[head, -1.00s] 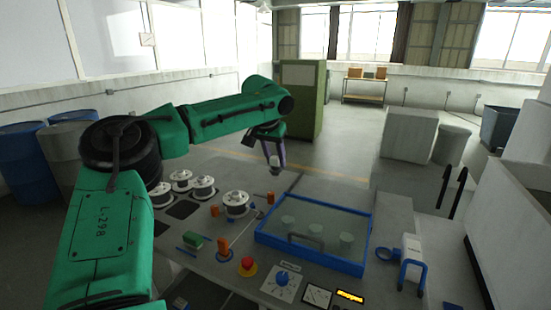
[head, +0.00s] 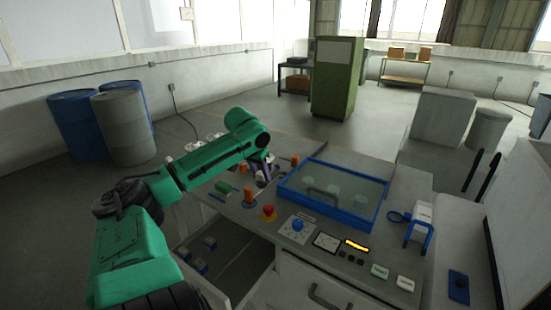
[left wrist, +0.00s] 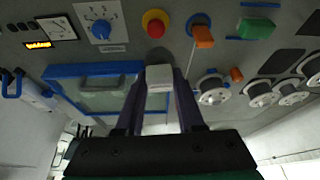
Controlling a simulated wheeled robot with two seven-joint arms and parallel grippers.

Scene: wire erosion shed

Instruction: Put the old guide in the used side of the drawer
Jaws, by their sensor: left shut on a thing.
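My left gripper (head: 264,178) is above the worktop, left of the blue-framed clear lid (head: 283,193). In the left wrist view its two dark fingers (left wrist: 158,100) are shut on a small pale block (left wrist: 159,74), apparently the old guide. In the head view the block is mostly hidden by the fingers. An open drawer (head: 247,291) is at lower left, below the worktop edge. Several small blue-and-pale pieces (head: 209,242) lie in it. My left forearm hides part of it, and I cannot tell which side is the used one. My right gripper is not in view.
Orange levers (head: 249,196), a red button (head: 269,212) and a blue knob (head: 297,225) stand up from the worktop near the gripper. White spools stand partly behind my left arm. A white holder with blue hooks (head: 420,225) is at right.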

